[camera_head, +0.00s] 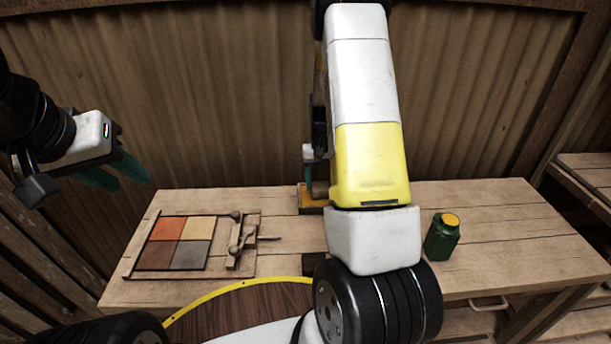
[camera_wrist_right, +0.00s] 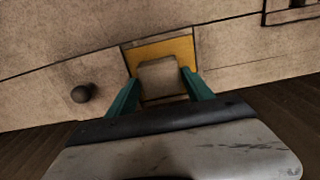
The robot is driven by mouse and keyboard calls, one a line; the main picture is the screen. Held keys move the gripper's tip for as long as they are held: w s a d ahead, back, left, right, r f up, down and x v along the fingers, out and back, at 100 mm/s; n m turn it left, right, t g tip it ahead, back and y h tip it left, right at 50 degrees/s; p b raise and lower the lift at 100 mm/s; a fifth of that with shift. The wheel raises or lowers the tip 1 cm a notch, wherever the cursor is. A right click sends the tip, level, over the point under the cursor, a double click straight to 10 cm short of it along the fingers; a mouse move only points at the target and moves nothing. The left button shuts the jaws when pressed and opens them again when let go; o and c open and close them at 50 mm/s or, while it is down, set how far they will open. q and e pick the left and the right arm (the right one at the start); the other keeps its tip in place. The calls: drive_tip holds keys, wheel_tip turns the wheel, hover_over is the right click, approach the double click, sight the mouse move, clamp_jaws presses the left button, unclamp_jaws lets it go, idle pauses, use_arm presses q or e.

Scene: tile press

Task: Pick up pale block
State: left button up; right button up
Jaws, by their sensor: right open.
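In the right wrist view the pale block (camera_wrist_right: 160,77) sits on a yellow plate (camera_wrist_right: 178,48). My right gripper (camera_wrist_right: 163,88) is open, with one teal finger on each side of the block's near part; I cannot tell whether they touch it. In the head view my right arm hides the block and most of the gripper; part of the yellow plate (camera_head: 312,198) shows at the table's back edge. My left gripper (camera_head: 118,175) is open and empty, raised at the left, away from the table.
A wooden tray (camera_head: 128,268) with orange, pale yellow, brown and grey tiles lies at the table's left, with wooden parts (camera_head: 243,240) beside it. A green bottle (camera_head: 441,240) with a yellow cap stands right of my arm. A dark knob (camera_wrist_right: 81,93) shows left of the plate. The table's right end is clear.

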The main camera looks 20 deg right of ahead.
drive_tip(key=shift+f, duration=0.95)
drive_tip(key=shift+c, duration=0.4)
drive_tip(key=c, duration=1)
drive_tip(key=shift+o, duration=0.2)
drive_tip(key=shift+r, duration=0.1)
